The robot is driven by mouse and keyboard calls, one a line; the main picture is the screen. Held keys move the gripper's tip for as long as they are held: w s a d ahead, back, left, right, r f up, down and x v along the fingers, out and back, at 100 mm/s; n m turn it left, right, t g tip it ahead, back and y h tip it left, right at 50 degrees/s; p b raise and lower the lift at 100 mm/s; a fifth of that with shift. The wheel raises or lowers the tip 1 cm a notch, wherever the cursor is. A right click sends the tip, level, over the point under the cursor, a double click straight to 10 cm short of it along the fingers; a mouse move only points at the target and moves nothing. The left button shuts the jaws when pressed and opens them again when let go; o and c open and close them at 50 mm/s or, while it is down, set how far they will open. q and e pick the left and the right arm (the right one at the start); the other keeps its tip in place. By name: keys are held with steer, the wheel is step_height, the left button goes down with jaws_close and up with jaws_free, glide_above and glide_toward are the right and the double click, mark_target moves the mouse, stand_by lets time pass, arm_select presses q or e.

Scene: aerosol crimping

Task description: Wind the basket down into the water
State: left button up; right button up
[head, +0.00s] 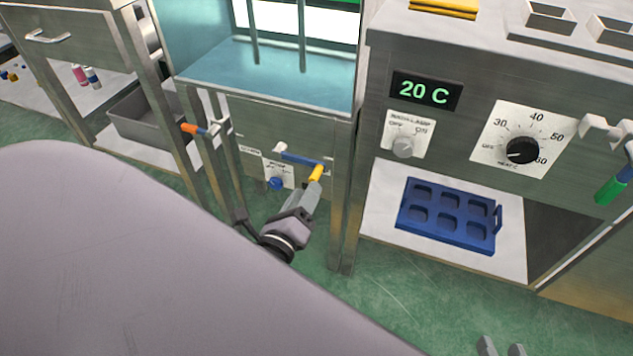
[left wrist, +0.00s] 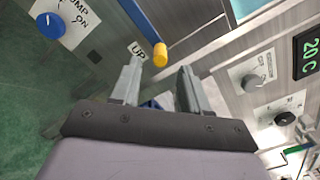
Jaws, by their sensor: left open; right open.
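The crank has a blue arm (head: 298,157) and a yellow handle (head: 317,172), on the steel front below the teal tank (head: 280,75). Two upright rods (head: 302,35) stand in the tank; I cannot make out the basket. My left gripper (head: 313,186) is open close to the yellow handle. In the left wrist view the yellow handle (left wrist: 160,55) shows just beyond and between the open fingertips (left wrist: 160,64), with the blue arm (left wrist: 142,20) running up-left and an "UP" label (left wrist: 137,49) beside it. My right gripper (head: 501,348) is open and empty at the bottom edge, partly cut off.
A blue pump knob (head: 276,183) sits left of the crank. To the right, a heater panel reads 20 C (head: 425,91) with a black dial (head: 522,150). A blue tray (head: 447,214) lies on the shelf below. An orange-and-blue handle (head: 194,129) stands at left, a green handle (head: 609,191) at right.

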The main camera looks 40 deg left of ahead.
mark_target(313, 176)
arm_select(q)
steer(key=shift+x, duration=2.75)
jaws_close()
